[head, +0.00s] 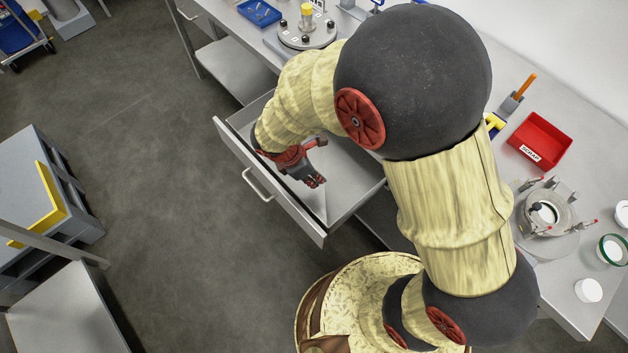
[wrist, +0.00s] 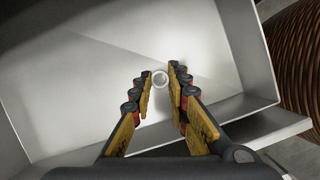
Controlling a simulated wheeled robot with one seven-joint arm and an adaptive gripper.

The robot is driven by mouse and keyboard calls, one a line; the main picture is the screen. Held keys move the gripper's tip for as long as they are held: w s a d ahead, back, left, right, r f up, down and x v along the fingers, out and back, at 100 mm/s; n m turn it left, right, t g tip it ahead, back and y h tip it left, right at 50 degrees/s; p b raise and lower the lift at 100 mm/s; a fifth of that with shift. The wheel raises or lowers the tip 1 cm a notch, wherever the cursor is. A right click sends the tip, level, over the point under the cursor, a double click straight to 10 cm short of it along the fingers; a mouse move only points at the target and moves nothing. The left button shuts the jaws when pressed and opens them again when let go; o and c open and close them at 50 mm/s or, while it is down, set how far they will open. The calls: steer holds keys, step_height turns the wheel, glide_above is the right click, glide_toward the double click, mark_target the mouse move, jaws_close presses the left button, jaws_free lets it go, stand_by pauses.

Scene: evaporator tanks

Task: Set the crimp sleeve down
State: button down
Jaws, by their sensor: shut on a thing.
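The crimp sleeve (wrist: 160,79) is a small pale ring between my fingertips in the wrist view, seen end-on. My gripper (wrist: 161,84) is shut on it. In the head view my gripper (head: 316,181) points down into an open grey drawer (head: 345,195). The sleeve cannot be made out in the head view. The drawer's pale floor (wrist: 95,75) fills most of the wrist view beyond the fingers. I cannot tell how high the sleeve is above that floor.
The drawer interior looks empty where visible; its front wall (head: 270,190) and side walls stand around my gripper. On the bench are a red bin (head: 541,140), a round flanged fitting (head: 548,212), a blue tray (head: 259,12) and a grey lid (head: 302,33).

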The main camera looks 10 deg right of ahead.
step_height(320, 180, down, 4)
steer(key=shift+w+r+b, duration=0.1)
steer(key=shift+r+b, duration=0.05)
steer(key=shift+b, duration=0.85)
steer(key=shift+r, duration=0.1)
steer(key=c, duration=1.8)
jaws_free()
steer(key=shift+o, duration=0.4)
